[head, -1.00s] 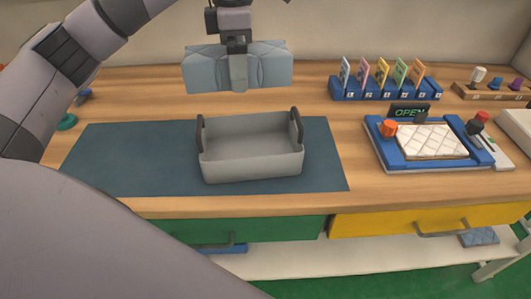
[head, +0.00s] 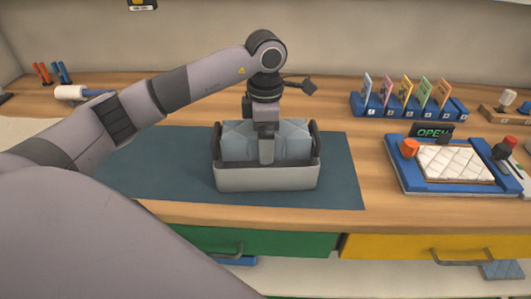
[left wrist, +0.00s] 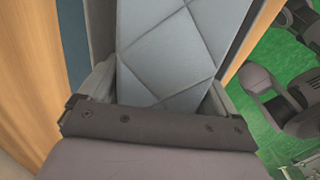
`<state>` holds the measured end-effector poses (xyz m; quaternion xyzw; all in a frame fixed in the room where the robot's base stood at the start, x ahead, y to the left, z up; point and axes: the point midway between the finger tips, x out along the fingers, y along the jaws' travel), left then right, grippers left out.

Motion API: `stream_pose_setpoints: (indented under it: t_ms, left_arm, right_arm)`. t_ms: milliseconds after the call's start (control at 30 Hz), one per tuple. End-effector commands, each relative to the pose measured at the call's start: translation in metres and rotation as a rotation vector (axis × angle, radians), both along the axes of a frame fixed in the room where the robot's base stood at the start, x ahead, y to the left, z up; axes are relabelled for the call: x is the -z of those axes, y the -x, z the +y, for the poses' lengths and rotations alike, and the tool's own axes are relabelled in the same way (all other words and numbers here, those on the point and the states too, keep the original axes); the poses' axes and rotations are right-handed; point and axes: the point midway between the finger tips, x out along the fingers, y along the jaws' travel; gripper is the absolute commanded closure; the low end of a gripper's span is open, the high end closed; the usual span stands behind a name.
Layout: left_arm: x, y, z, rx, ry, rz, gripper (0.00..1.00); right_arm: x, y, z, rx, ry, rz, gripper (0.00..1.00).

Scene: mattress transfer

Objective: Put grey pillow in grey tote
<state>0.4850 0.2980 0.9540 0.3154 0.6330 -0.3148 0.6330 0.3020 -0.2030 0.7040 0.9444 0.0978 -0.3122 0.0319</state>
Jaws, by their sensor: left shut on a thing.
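The grey pillow (head: 238,142) is a blue-grey quilted block. In the head view it sits inside the grey tote (head: 267,180), with its top part showing above the front rim. The tote stands on the dark blue mat and has dark handles at both ends. My left gripper (head: 266,150) points down from above and is shut on the middle of the pillow. In the left wrist view the pillow (left wrist: 172,55) runs between the fingers. The tote's front wall hides the pillow's underside, so I cannot tell whether it touches the bottom. My right gripper is not in view.
The dark blue mat (head: 338,170) has free room around the tote. To the right are a blue press-like tray (head: 395,172) with a white quilted pad, an OPEN sign (head: 432,131) and a rack (head: 405,108) of coloured cards. Green (head: 255,241) and yellow (head: 400,247) drawers lie below.

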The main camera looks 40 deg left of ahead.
Motion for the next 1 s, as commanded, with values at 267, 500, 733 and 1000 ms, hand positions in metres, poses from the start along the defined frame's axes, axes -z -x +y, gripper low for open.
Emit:
stream_pose_setpoints:
  t_ms: [267, 500, 733, 1000]
  left_arm:
    - [0.024, 0.001, 0.0, 0.001, 0.0, 0.003, 0.43]
    - [0.049, 0.0, 0.0, 0.001, -0.001, -0.001, 0.43]
    - [0.05, 0.0, 0.0, 0.001, 0.0, -0.001, 0.43]
    - [0.052, 0.0, 0.0, 0.001, 0.0, 0.0, 0.0]
  right_arm:
    - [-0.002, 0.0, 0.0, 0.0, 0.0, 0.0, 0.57]
    - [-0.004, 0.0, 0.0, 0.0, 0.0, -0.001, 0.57]
    - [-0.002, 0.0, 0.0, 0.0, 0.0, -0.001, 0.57]
    - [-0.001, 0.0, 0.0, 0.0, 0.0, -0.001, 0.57]
